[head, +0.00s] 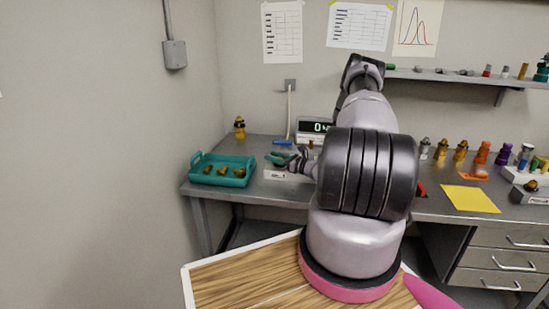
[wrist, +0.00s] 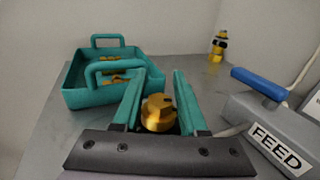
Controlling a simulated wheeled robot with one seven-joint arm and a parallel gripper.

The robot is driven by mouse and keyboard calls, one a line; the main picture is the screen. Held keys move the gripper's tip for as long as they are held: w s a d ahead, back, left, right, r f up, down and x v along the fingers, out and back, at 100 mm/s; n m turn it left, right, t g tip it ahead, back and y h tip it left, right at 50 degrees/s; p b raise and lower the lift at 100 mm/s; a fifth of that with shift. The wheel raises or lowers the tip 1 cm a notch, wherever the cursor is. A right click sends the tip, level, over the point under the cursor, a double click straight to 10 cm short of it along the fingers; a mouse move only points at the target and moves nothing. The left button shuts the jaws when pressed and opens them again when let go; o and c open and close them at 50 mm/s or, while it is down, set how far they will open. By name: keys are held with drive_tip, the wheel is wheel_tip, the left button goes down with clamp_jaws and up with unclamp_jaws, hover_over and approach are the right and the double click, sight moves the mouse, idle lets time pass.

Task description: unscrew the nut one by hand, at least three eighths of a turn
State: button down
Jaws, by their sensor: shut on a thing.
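A brass, rounded nut (wrist: 158,112) shows in the wrist view between the two teal fingers of my gripper (wrist: 160,80). My gripper is shut on it, with one finger along each side. The part beneath the nut is hidden by the gripper body, so I cannot tell how it is seated or how far it is turned. In the head view my gripper (head: 281,158) is small, over the bench beside the digital readout, and my arm hides much of that area.
A teal tray (wrist: 68,98) with brass pieces stands left of my gripper. A grey FEED box (wrist: 268,125) with a blue handle (wrist: 258,83) is close on the right. A yellow-and-black fitting (wrist: 217,47) stands behind. Several coloured fittings and a yellow sheet (head: 470,199) lie farther right.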

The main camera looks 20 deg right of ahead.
drive_tip(key=shift+s+f+n+g+y, duration=0.15)
drive_tip(key=shift+n+g+y, duration=0.15)
drive_tip(key=shift+n+y, duration=0.15)
drive_tip(key=c, duration=0.7)
unclamp_jaws()
drive_tip(key=v, duration=1)
drive_tip(key=shift+s+d, duration=0.25)
drive_tip(key=shift+s, duration=0.05)
